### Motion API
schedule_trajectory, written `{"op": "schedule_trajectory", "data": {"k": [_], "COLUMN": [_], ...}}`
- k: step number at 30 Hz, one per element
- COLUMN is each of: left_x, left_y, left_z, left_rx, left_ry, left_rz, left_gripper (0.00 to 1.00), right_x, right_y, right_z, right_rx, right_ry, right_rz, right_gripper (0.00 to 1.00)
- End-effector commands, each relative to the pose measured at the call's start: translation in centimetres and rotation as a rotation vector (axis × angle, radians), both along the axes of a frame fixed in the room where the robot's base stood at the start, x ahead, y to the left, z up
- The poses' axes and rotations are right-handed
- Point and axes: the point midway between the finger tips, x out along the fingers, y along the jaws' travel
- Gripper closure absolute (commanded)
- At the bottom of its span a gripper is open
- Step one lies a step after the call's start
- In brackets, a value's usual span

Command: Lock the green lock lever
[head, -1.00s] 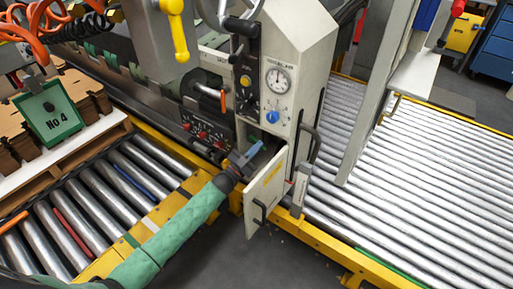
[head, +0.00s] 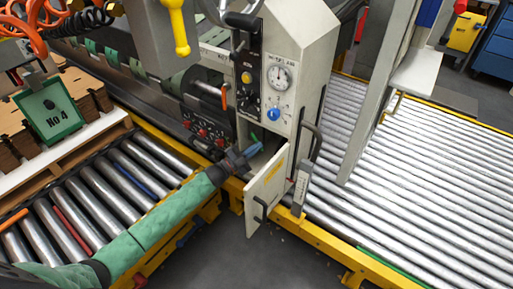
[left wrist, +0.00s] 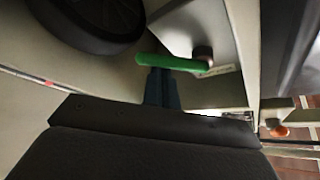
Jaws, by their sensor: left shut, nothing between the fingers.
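The green lock lever (left wrist: 172,63) lies roughly level across the left wrist view, joined to a round dark pivot at its right end. In the head view a small green piece of it (head: 254,137) shows inside the open cabinet of the machine. My left gripper (head: 254,149) reaches into this cabinet opening. Its blue fingers (left wrist: 161,88) are shut and empty, with their tips at the lever's lower edge, left of the pivot. I cannot tell whether they touch it. My right gripper is not in view.
The cabinet door (head: 268,193) stands open just right of my left gripper. A black wheel (left wrist: 90,22) sits left of the lever in the left wrist view. Yellow-edged roller conveyors (head: 425,180) flank the machine. A gauge and a blue knob (head: 273,114) are above the opening.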

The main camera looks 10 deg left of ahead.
Motion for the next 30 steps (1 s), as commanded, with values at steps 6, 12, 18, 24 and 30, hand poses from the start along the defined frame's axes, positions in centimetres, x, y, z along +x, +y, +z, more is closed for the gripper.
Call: {"op": "schedule_trajectory", "data": {"k": [6,12,18,24,30], "left_x": [0.3,0.5,0.8,1.0,1.1], "left_y": [0.7,1.3,1.9,2.3,2.6], "left_z": [-0.6,-1.1,-1.5,-1.6,-1.7], "left_rx": [0.194,0.357,0.346,0.344,0.344], "left_ry": [-0.081,-0.148,-0.143,-0.143,-0.143], "left_rz": [-0.001,-0.001,0.0,-0.001,-0.001], "left_gripper": [1.0,1.0,1.0,1.0,1.0], "right_x": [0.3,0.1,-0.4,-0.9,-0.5], "right_y": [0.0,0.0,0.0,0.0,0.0], "right_z": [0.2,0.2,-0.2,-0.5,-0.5], "right_rx": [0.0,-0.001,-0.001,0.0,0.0], "right_ry": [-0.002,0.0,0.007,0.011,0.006], "right_rz": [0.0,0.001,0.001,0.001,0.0], "right_gripper": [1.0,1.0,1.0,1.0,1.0]}}
